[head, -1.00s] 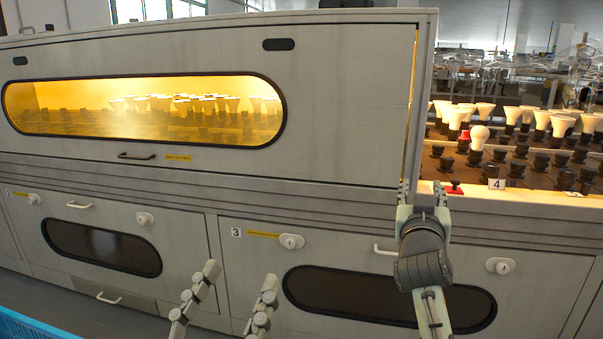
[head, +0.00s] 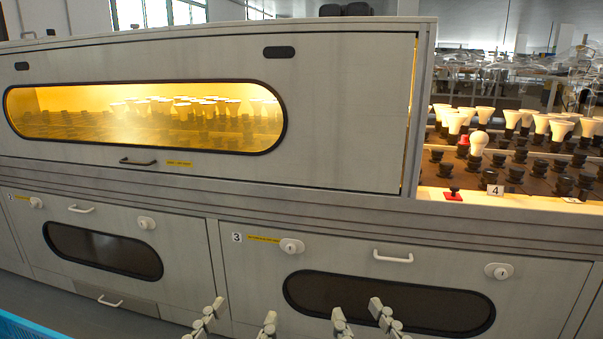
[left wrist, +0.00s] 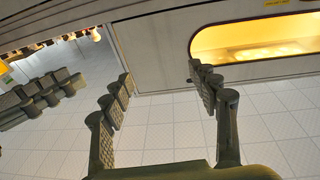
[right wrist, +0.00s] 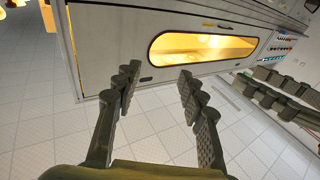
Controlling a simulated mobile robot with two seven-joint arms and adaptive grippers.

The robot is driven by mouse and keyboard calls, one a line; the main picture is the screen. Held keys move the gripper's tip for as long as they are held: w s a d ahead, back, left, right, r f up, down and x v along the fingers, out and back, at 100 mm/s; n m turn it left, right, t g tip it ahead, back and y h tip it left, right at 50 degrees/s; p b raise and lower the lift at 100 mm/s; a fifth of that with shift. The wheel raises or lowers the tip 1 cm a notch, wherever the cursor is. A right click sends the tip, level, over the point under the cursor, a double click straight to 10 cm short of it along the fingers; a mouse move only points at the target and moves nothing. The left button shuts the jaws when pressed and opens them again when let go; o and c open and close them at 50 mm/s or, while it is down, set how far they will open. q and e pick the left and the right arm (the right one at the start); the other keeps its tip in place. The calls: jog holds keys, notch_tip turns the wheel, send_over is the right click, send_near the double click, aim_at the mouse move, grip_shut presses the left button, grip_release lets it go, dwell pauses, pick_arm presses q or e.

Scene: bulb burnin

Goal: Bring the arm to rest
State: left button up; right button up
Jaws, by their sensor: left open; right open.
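My left gripper (head: 238,324) shows at the bottom of the head view, left of centre, with its fingers apart and nothing between them. My right gripper (head: 360,318) is beside it on the right, also open and empty. Both are in front of the cabinet's lower doors, apart from them. The arms behind the fingers are out of the head view.
The grey cabinet (head: 340,110) has a lit window (head: 60,125) with bulbs inside. At right, an open rack holds several white bulbs (head: 541,125) and black sockets, with a red button (head: 453,195) and a "4" label (head: 495,190). A blue crate edge (head: 30,328) is at lower left.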

pick_arm(q)
jog(key=a+f+g+y+p, duration=0.2)
jog(key=a+f+g, duration=0.1)
jog(key=f, duration=0.5)
jog(key=a+f+g+y+p, duration=0.2)
jog(key=a+f+g+p, duration=0.15)
jog(key=f, duration=0.35)
pick_arm(e)
jog(key=d+f+g+h, duration=0.2)
jog(key=d+f+g, duration=0.1)
jog(key=f, duration=0.5)
jog(key=d+f+g+h, duration=0.2)
jog(key=d+f+g, duration=0.2)
jog(key=f, duration=0.3)
pick_arm(q)
jog(key=s+a+f+n+g+y+p, duration=0.2)
jog(key=s+a+f+g+y+p, duration=0.1)
jog(key=s+a+f+g, duration=0.6)
jog(key=s+a+f, duration=0.3)
jog(key=s+f, duration=0.1)
jog(key=shift+f+p, duration=0.25)
jog(key=shift+p, duration=0.05)
pick_arm(e)
jog(key=s+d+f+m+g+h, duration=0.2)
jog(key=s+d+f+g+h, duration=0.1)
jog(key=s+d+f+g, duration=0.5)
jog(key=s+d+f, duration=0.3)
jog(key=s+f, duration=0.2)
jog(key=shift+d+f, duration=0.25)
jog(key=shift+f, duration=0.05)
